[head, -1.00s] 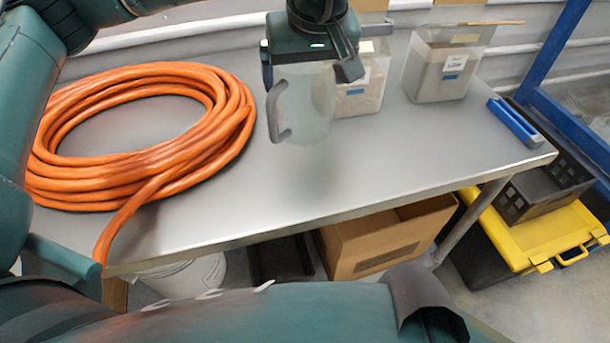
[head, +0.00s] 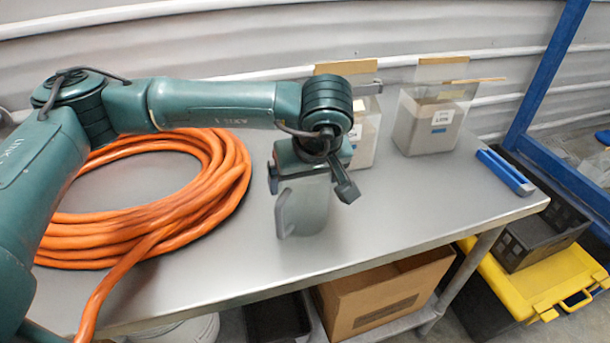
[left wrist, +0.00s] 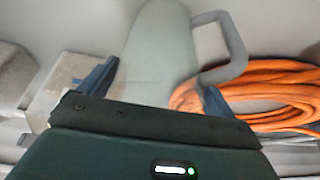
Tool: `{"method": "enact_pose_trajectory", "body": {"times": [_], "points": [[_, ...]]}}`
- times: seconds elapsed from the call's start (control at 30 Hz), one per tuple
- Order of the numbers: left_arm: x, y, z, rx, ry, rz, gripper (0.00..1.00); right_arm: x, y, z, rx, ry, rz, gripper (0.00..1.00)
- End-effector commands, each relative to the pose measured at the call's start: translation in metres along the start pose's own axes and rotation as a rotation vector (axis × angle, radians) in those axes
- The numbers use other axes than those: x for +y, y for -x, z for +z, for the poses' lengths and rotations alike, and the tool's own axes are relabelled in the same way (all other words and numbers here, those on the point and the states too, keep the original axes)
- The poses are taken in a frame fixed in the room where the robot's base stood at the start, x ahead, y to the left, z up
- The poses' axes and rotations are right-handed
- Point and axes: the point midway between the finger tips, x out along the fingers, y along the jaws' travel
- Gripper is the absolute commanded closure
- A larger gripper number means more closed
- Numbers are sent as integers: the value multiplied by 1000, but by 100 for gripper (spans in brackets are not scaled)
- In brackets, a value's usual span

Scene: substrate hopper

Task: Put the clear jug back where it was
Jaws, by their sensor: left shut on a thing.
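The clear jug (head: 310,207) is a cloudy, see-through vessel with a handle on its left side in the head view. My left gripper (head: 306,174) is shut on its upper part, and the jug hangs below the jaws. I cannot tell if its base touches the steel table (head: 400,200). In the left wrist view the jug (left wrist: 160,55) lies between the two fingers of the left gripper (left wrist: 155,88), with its handle to the right. My right gripper is not in view.
An orange hose coil (head: 235,180) lies left of the jug. Two clear bins stand behind: one (head: 363,150) partly hidden by my arm, one labelled (head: 405,130). A blue tool (head: 505,172) lies near the right edge. Bare table surrounds the jug's right and front.

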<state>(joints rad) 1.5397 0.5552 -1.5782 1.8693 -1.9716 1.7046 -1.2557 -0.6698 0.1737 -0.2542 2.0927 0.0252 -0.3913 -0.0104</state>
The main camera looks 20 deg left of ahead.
Motion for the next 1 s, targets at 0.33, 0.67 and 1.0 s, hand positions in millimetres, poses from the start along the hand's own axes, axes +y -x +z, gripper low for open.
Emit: {"method": "enact_pose_trajectory", "body": {"times": [0.33, 0.67, 1.0], "points": [[0, -2, 1, 0, 0, 0, 0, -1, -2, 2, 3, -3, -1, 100], [1, 7, 0, 1, 0, 2, 0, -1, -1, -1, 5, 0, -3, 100], [1, 77, 0, 3, -2, 4, 0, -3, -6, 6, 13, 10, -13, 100]]}}
